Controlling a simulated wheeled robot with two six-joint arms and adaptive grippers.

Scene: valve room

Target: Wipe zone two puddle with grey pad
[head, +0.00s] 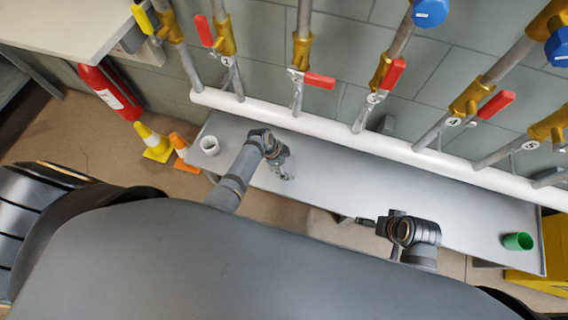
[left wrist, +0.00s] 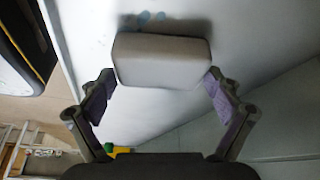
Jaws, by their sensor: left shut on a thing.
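The grey pad (left wrist: 162,62) is a pale block with rounded edges, held between the fingertips of my left gripper (left wrist: 160,88). In the head view my left gripper (head: 284,166) is over the left part of the grey bench (head: 330,180); the pad is hard to tell from it there. Small light-blue wet patches (left wrist: 145,17) lie on the bench surface just beyond the pad in the left wrist view, partly hidden by it. I cannot tell whether pad and bench touch. My right gripper (head: 366,221) is near the bench's front edge; its jaws are too small to read.
A white pipe (head: 330,128) and red-handled valves (head: 320,80) run along the back. Cones (head: 153,142) and a red extinguisher (head: 110,92) stand left.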

